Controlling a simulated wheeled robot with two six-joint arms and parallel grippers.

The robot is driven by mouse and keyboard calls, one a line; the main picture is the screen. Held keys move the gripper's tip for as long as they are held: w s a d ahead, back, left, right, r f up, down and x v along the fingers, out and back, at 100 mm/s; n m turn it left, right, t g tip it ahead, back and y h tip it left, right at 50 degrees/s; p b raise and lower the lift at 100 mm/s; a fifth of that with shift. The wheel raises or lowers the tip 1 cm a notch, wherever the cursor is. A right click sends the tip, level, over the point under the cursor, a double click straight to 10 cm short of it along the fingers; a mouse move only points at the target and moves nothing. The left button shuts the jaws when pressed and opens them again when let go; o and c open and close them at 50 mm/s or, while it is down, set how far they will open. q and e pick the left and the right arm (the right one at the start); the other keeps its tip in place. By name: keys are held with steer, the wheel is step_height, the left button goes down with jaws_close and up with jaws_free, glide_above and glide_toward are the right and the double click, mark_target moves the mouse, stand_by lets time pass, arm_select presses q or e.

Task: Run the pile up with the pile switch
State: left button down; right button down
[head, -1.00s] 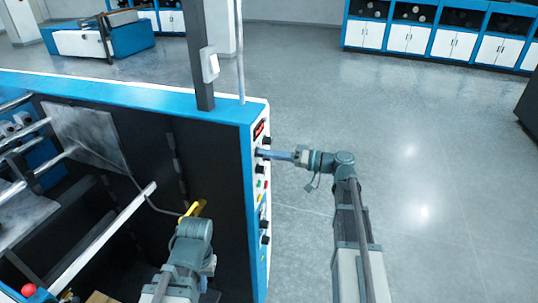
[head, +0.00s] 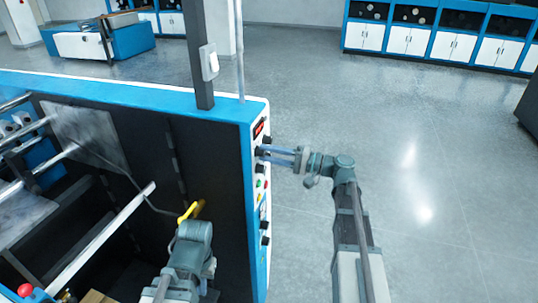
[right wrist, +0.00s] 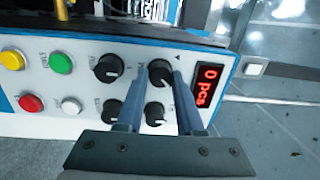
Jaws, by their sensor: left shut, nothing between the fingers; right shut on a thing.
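A white control panel on the blue-edged machine's end carries several black knobs, coloured buttons and a red display. My right gripper (head: 263,153) reaches the panel from the right. In the right wrist view its two fingers are closed on either side of the black knob (right wrist: 160,71) nearest the red display (right wrist: 208,88). The small label beside that knob is not readable, so I cannot tell by text that it is the pile switch. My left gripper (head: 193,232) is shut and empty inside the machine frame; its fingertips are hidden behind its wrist. The pile itself cannot be made out.
Other black knobs (right wrist: 108,69) sit close to the held one, with green (right wrist: 61,63), yellow (right wrist: 13,59), red (right wrist: 30,103) and white (right wrist: 71,105) buttons further left. A yellow part (head: 193,210) is near my left wrist. The floor (head: 440,190) right of my right arm is clear.

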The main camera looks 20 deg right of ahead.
steer(key=shift+m, duration=0.3)
steer(key=c, duration=0.5)
jaws_free()
steer(key=shift+c, duration=0.2)
steer(key=v, duration=1.3)
steer(key=shift+s+d+b, duration=0.2)
steer(key=shift+d+b, duration=0.2)
steer(key=shift+b, duration=0.05)
steer(key=shift+a+f, duration=0.1)
